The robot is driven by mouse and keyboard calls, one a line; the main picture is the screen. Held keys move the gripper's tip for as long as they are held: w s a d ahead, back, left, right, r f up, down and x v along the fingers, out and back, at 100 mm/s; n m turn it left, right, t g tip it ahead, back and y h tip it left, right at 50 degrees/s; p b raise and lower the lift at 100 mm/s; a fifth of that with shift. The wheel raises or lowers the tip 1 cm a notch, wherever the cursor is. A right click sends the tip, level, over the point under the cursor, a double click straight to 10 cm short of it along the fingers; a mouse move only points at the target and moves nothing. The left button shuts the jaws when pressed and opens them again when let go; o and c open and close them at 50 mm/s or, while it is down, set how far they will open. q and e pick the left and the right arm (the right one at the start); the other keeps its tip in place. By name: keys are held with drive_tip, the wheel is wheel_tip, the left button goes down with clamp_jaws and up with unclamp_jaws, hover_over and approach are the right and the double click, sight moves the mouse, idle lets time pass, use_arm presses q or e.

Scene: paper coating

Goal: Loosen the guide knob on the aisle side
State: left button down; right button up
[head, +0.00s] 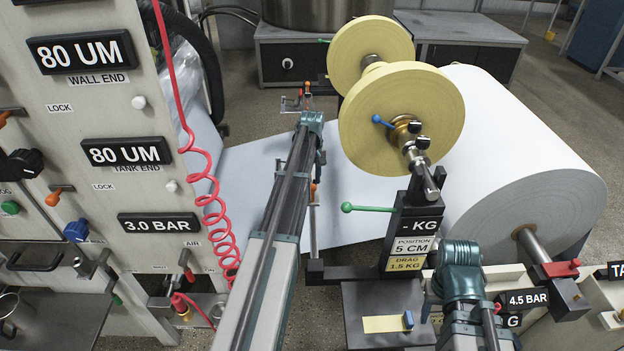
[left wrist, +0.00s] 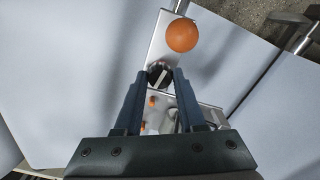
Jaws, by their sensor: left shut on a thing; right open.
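In the left wrist view, the two fingers of my left gripper (left wrist: 160,80) are shut on a round black knob (left wrist: 158,70) with a pale bar across its face. The knob sits on a narrow metal plate (left wrist: 158,40), just below an orange ball (left wrist: 182,35). In the head view my left arm reaches forward over the white web, and its forearm and wrist hide the gripped knob. My right gripper (head: 436,290) is low at the right, beside the drag scale post, largely hidden by its own wrist; it is open and apart from the guide.
White paper web (head: 250,185) runs under my left arm to the large roll (head: 525,150). A yellow-flanged spool (head: 400,115) and the scale post (head: 410,225) stand to the right of the arm. A coiled red hose (head: 210,190) hangs along the control panel (head: 115,110) at left.

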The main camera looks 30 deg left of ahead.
sight(312, 182)
idle(0.3)
use_arm(q)
drive_tip(key=c, duration=0.5)
unclamp_jaws()
drive_tip(key=shift+r, duration=0.15)
wheel_tip(312, 182, up, 14)
drive_tip(key=p, duration=1.4)
drive_tip(key=shift+f, duration=0.25)
